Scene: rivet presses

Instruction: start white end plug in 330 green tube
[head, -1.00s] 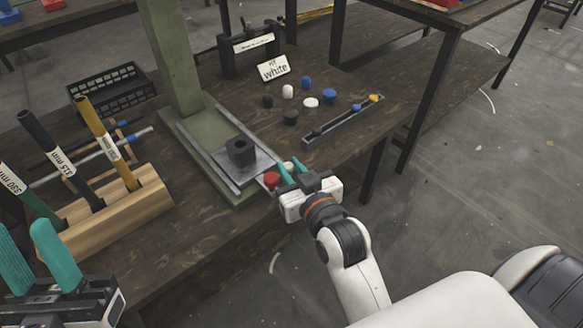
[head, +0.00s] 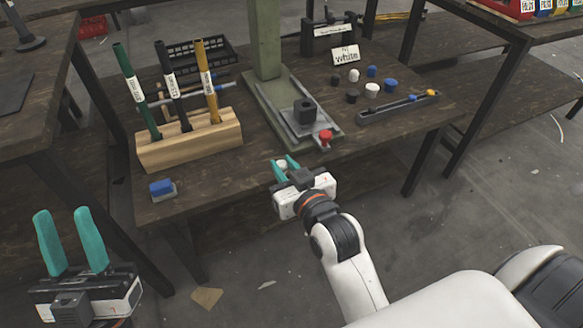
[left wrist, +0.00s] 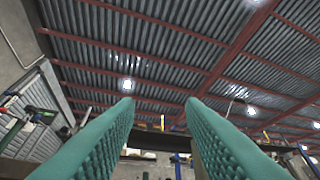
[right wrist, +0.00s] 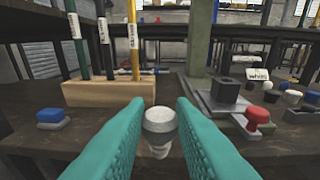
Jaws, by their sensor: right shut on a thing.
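The green tube (head: 136,88) with a white label stands at the left of the wooden rack (head: 188,143); it also shows in the right wrist view (right wrist: 75,30). My right gripper (head: 288,166) is shut on a white end plug (right wrist: 159,128), which sits between the teal fingers. The plug shows only as a small white patch in the head view (head: 281,164). This gripper is at the bench's front edge, right of the rack and apart from the tube. My left gripper (head: 73,245) is open and empty, in front of the bench and pointing up.
A press with a black block (head: 304,111) and a red knob (head: 326,137) stands right of the rack. A blue-topped block (head: 162,188) lies at the bench's front left. Several loose plugs and a "white" card (head: 345,55) lie farther right. A black crate (head: 195,57) is behind.

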